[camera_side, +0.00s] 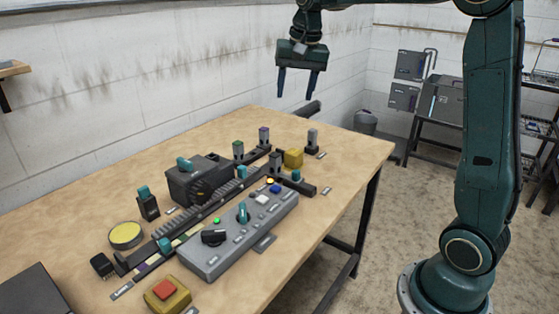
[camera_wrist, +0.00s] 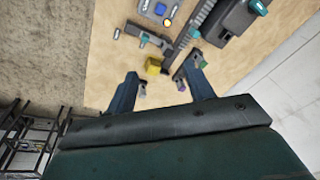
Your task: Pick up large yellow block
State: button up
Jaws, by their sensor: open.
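The large yellow block (camera_side: 293,158) stands on the wooden table near its far right part, beside a dark rail with grey posts. In the wrist view the yellow block (camera_wrist: 154,66) shows beyond the fingertips, nearer the left finger. My gripper (camera_side: 298,97) hangs high above the far end of the table with its fingers pointing down. It also shows in the wrist view (camera_wrist: 160,68), open and empty, with a wide gap between its fingers. The gripper is well apart from the block.
A grey control box (camera_side: 240,235) with a knob and buttons lies in front of the rail (camera_side: 205,215). Grey posts (camera_side: 312,139) stand close around the block. A dark machine (camera_side: 200,180), a round yellow pad (camera_side: 126,235) and a red button on a yellow base (camera_side: 167,294) are farther left.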

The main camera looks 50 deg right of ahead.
jog(key=w+d+f+m+g, duration=0.1)
jog(key=w+d+f+m, duration=0.3)
jog(key=w+d+f, duration=0.4)
jog(key=m+g, duration=0.1)
jog(key=m, duration=0.3)
send_over(294, 151)
notch_tip(294, 151, down, 8)
jog(key=shift+s+r+y, duration=0.1)
jog(key=shift+r+y, duration=0.05)
jog(key=shift+y, duration=0.25)
jog(key=shift+a, duration=0.1)
jog(key=shift+f, duration=4.3)
jog(key=shift+f, duration=2.6)
